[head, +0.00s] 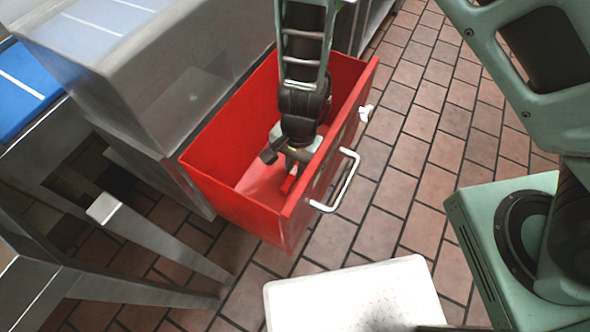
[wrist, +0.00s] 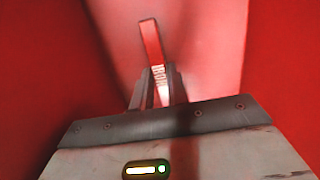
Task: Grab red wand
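The red wand (wrist: 152,42) is a slim red bar with a pale, marked section nearer my gripper. It is inside the open red drawer (head: 232,205), and a short red piece of it (head: 288,185) shows below my gripper in the head view. My gripper (wrist: 160,74) reaches down into the drawer. Its two fingers lie close on either side of the wand, with no clear gap, and appear shut on it. The wand's far end sticks out beyond the fingertips. Whether it touches the drawer floor I cannot tell.
Red drawer walls surround my gripper closely. The drawer has a silver handle (head: 342,182) and a white knob (head: 366,113) on its front. A grey cabinet (head: 165,85) stands to the left. A white-topped box (head: 350,292) sits at the bottom. Tiled floor (head: 415,130) is clear to the right.

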